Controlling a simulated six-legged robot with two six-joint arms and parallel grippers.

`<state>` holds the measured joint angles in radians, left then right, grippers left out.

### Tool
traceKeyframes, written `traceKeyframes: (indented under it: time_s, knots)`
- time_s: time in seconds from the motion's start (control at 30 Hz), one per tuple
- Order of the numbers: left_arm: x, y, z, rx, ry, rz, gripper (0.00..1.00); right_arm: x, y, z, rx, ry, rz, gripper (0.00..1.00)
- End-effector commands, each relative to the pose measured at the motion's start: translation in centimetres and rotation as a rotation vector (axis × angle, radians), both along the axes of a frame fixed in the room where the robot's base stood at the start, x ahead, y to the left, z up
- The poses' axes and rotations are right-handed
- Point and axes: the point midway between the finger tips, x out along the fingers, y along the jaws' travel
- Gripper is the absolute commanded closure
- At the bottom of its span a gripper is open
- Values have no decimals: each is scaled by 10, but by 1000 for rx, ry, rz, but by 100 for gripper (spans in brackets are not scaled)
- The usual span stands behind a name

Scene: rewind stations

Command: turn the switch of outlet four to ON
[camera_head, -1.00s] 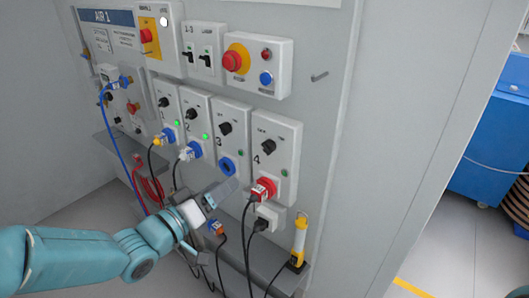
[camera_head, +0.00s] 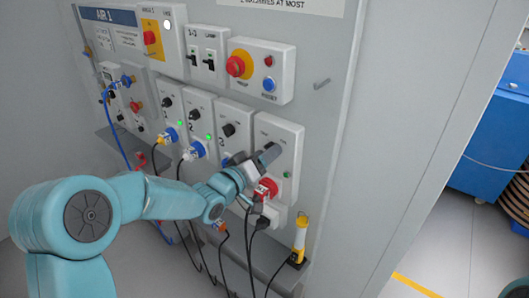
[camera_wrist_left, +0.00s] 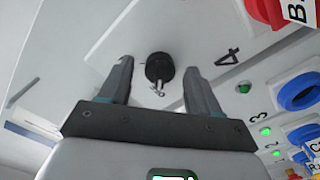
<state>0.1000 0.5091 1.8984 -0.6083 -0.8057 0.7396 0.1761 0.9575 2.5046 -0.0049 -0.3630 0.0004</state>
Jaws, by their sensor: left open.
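The panel of outlet four (camera_head: 288,150) is a pale grey box at the right end of a row of numbered outlets. Its switch, a black rotary knob (camera_wrist_left: 159,68), shows in the left wrist view. In the head view my gripper hides most of it. My left gripper (camera_head: 268,155) is in front of this panel. In the left wrist view the open fingers stand on both sides of the knob, with a gap on each side. I cannot read the knob's setting. The panel's green lamp (camera_head: 287,174) looks dim, and it also shows in the left wrist view (camera_wrist_left: 244,88).
A red plug (camera_head: 266,188) sits in outlet four's socket just below my gripper. Outlet three (camera_head: 231,130) stands close on the left. Black cables hang below. A red emergency button (camera_head: 235,66) is above. A yellow-and-white stick (camera_head: 300,235) stands at lower right.

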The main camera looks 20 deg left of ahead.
Motion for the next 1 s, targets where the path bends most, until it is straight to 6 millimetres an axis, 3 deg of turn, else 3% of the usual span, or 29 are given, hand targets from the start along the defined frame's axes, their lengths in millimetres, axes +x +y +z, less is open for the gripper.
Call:
traceKeyframes:
  time_s: [0.27,0.4,0.43,0.77,1.0]
  knots:
    - [1,0,0,0,-1,-1,40,0,0,0,0,0,0,37]
    - [1,0,0,0,-1,0,86,0,0,0,0,0,0,37]
    - [1,0,0,0,-1,0,93,0,0,0,0,0,0,37]
    - [1,0,-2,33,-15,0,93,0,0,-10,0,0,0,37]
    - [1,0,-6,162,-64,0,93,0,0,-40,0,0,0,37]
